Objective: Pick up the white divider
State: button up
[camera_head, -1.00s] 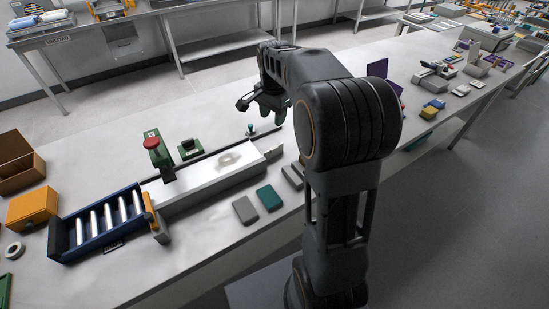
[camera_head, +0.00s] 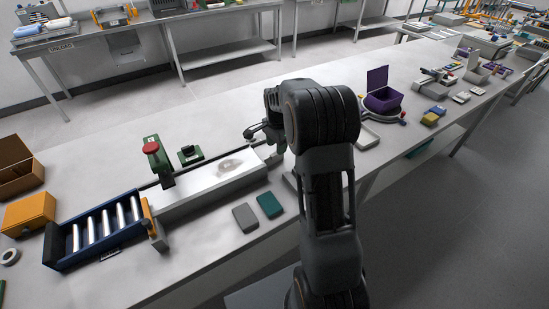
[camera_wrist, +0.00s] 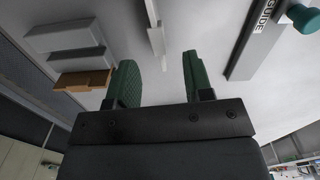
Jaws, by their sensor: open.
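In the wrist view, a thin white strip (camera_wrist: 156,38), which looks like the white divider, lies on the pale surface ahead of my gripper. Its near end reaches between the fingertips, with a gap on either side. My gripper (camera_wrist: 160,64) is open, with two green fingers and nothing held. In the head view, my gripper is mostly hidden behind my arm, by the right end of the white tunnel furnace (camera_head: 205,187). I cannot clearly make out the divider in the head view.
A rail marked GUIDE (camera_wrist: 250,45) and a green knob (camera_wrist: 303,18) lie to the right in the wrist view. Grey blocks (camera_wrist: 60,36) and a brown block (camera_wrist: 83,80) lie left. A blue roller tray (camera_head: 62,243) stands at the furnace's left end.

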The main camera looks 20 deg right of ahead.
aim_at(274, 158)
jog(key=shift+f+p, duration=0.35)
jog(key=shift+f, duration=1.95)
grip_shut()
